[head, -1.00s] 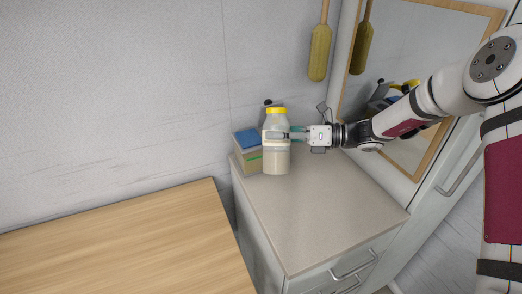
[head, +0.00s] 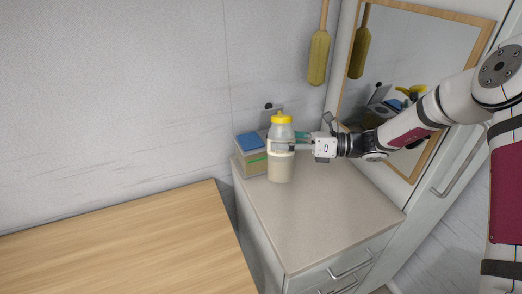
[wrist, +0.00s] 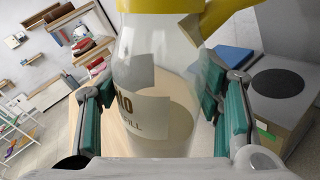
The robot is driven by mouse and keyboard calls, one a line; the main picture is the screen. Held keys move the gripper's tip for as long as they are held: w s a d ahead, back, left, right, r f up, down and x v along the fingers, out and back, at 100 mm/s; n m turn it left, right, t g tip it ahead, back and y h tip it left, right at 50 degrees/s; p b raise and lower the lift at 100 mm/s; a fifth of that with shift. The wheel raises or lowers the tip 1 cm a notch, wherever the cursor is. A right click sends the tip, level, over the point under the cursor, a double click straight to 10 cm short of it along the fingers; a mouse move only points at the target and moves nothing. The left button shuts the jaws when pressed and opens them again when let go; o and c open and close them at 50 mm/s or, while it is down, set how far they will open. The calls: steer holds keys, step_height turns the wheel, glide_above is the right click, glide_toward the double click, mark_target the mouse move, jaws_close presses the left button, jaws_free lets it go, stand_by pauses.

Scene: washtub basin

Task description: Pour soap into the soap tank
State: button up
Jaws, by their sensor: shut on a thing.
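A clear bottle with a yellow cap (head: 281,168) holds a pale, cream-coloured content. It is upright above or at the grey cabinet top; I cannot tell if its base touches. My gripper (head: 284,146) is shut on the bottle around its middle, coming from the right. In the wrist view the bottle (wrist: 150,80) stands between the two teal-padded fingers (wrist: 155,115), with part of a dark-lettered label showing. Behind the bottle is a box-like unit with a blue item on top (head: 248,141) and a green stripe; I cannot tell if it is the soap tank.
The grey cabinet top (head: 315,215) is clear in front of the bottle. A wooden table (head: 120,245) lies at the lower left. A mirror (head: 410,70) and a hanging yellow brush-like item (head: 319,57) are on the walls behind.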

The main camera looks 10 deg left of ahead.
steer(key=shift+s+d+r+p, duration=0.5)
steer(key=shift+s+p, duration=0.1)
steer(key=shift+s, duration=0.15)
steer(key=shift+s+d+r+p, duration=0.5)
steer(key=shift+s+p, duration=0.15)
steer(key=shift+s, duration=0.1)
steer(key=shift+s+d+r+p, duration=0.4)
steer(key=shift+s+d+p, duration=0.15)
steer(key=shift+s, duration=0.2)
